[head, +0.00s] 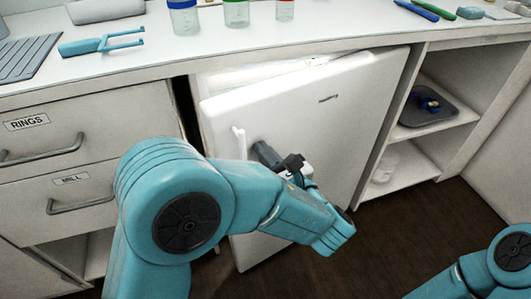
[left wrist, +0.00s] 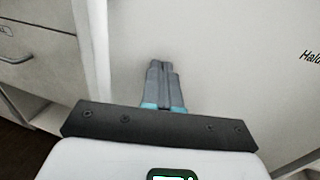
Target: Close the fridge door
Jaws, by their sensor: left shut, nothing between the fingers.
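The white fridge door (head: 350,115) stands partly open under the counter, its left edge swung out and a lit gap showing along its top. A white vertical handle (head: 239,142) is near its left edge. My left gripper (head: 259,148) is shut and empty, in front of the door just right of the handle. In the left wrist view the closed fingers (left wrist: 163,75) point at the door's face (left wrist: 230,60); I cannot tell whether they touch it. My left arm hides the lower left part of the door. My right gripper is out of view.
Drawers with handles, labelled RINGS (head: 27,123) and MILL (head: 72,180), are left of the fridge. Open shelves to the right hold a dark tray (head: 440,118) and a white jar (head: 386,166). Lidded jars and tools stand on the white counter (head: 310,45). The dark floor (head: 400,245) in front is clear.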

